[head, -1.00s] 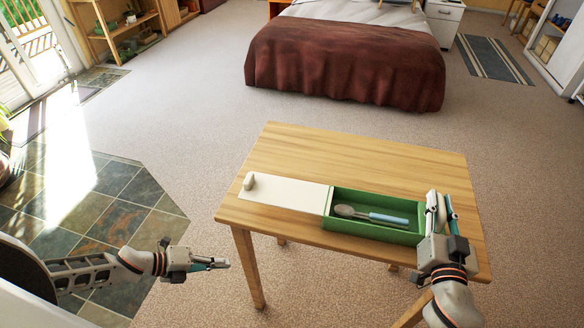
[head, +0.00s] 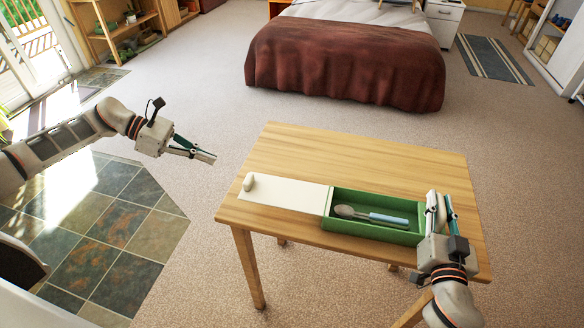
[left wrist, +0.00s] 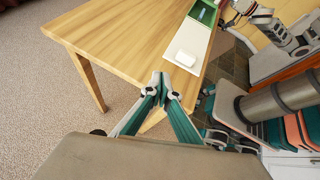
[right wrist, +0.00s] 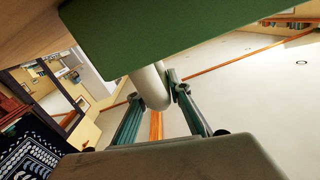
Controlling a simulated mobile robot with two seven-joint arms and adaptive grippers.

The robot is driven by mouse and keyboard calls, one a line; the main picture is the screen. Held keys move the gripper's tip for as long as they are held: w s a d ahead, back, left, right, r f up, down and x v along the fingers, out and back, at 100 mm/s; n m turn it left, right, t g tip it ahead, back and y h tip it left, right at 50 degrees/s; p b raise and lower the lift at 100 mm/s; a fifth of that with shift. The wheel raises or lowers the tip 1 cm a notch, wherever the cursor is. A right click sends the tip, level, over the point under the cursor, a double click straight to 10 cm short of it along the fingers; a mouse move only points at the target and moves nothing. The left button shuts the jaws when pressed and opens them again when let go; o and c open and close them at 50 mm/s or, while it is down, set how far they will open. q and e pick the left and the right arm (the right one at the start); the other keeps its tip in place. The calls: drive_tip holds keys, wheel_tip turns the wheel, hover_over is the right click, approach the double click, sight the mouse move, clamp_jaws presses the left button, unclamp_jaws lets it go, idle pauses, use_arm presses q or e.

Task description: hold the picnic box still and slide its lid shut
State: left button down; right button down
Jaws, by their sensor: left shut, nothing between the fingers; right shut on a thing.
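The green picnic box (head: 372,236) sits on the table, its right part open, with a spoon with a pale blue handle (head: 372,216) inside. The cream lid (head: 290,193) extends out to the left, with a white knob (head: 249,182) at its far left end. My left gripper (head: 212,158) is shut and empty in the air left of the table; the knob shows beyond its fingertips in the left wrist view (left wrist: 186,57). My right gripper (head: 440,204) is at the box's right end, shut on a pale rounded handle (right wrist: 150,88) beside the green box wall.
The wooden table (head: 350,155) has clear top behind the box and lid. A bed with a dark red cover (head: 345,65) stands farther back. Open floor lies left of the table.

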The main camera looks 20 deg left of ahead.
sight(319, 198)
use_arm(q)
wheel_tip(319, 198, up, 4)
drive_tip(key=s+a+r+m+g+y, duration=0.1)
drive_tip(key=s+a+m+g+y, duration=0.1)
drive_tip(key=a+m+g, duration=0.15)
drive_tip(key=shift+m+t, duration=0.35)
drive_tip(key=x, duration=0.4)
drive_tip(key=d+r+x, duration=0.1)
drive_tip(key=x, duration=0.8)
drive_tip(key=shift+d+r, duration=0.3)
drive_tip(key=shift+r, duration=0.05)
drive_tip(key=shift+d, duration=0.55)
drive_tip(key=d, duration=2.2)
drive_tip(key=shift+w+d, duration=0.15)
use_arm(e)
drive_tip(key=shift+a, duration=0.1)
use_arm(q)
drive_tip(key=shift+d, duration=0.1)
use_arm(e)
drive_tip(key=shift+a, duration=0.1)
